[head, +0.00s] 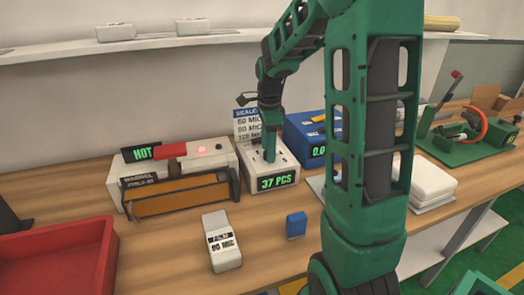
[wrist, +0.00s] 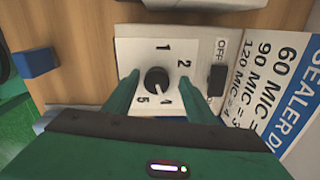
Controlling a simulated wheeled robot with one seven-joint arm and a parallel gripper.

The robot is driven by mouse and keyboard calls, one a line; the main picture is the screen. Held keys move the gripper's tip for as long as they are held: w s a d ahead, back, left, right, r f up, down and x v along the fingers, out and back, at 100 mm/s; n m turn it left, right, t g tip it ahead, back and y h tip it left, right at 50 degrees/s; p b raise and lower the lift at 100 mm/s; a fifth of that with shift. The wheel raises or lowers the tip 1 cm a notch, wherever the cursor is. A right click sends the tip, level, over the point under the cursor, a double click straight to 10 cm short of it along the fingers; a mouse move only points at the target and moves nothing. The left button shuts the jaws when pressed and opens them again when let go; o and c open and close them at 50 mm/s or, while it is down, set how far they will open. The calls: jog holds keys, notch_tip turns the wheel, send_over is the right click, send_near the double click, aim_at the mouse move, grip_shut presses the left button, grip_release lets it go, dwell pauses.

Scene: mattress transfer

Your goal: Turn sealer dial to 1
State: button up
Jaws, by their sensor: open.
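The sealer dial (wrist: 157,80) is a round black knob on a pale panel (wrist: 137,44), seen from above in the wrist view. Numerals 1, 2, 4 and 5 show around it; 1 is above the knob. The knob's pointer seems to face 4, but it is small. My gripper (wrist: 158,77) is open, with one green finger on each side of the knob and gaps between. In the head view my gripper (head: 269,148) points down over the white control box (head: 286,158) with the green "37 PCS" display; the dial is hidden there.
An OFF switch (wrist: 217,80) and a sealer chart (wrist: 280,85) stand close beside the dial. The bar sealer (head: 140,165) with "HOT" display is left of the box, a blue scale (head: 300,128) right.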

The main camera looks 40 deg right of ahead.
jog(key=shift+f, duration=0.25)
